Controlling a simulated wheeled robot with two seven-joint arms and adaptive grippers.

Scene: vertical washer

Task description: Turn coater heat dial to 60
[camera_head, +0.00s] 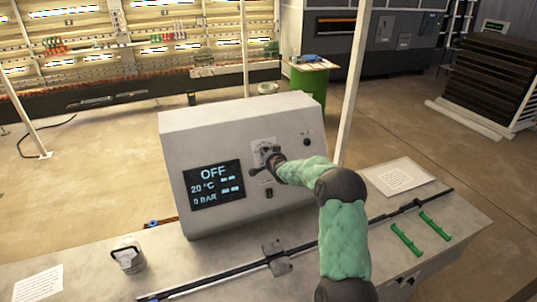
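The coater is a grey sloped console (205,135) on a long grey bench. Its dark display (214,184) reads OFF, 20 °C and 0 BAR. My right gripper (263,160) is at the front panel, over a pale dial plate (263,144). The gripper largely hides the dial there, so its pointer and setting cannot be read. I cannot tell whether the fingers touch the dial or are closed on it. A small black knob (307,142) sits to the right, and a small dark switch (269,193) sits below the gripper. My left gripper is out of view.
On the bench are a metal canister (128,255), a long dark rod (220,282), green handles (406,240) and paper sheets (398,177). A thin pale post (353,85) rises behind the console. A green drum (312,82) stands farther back.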

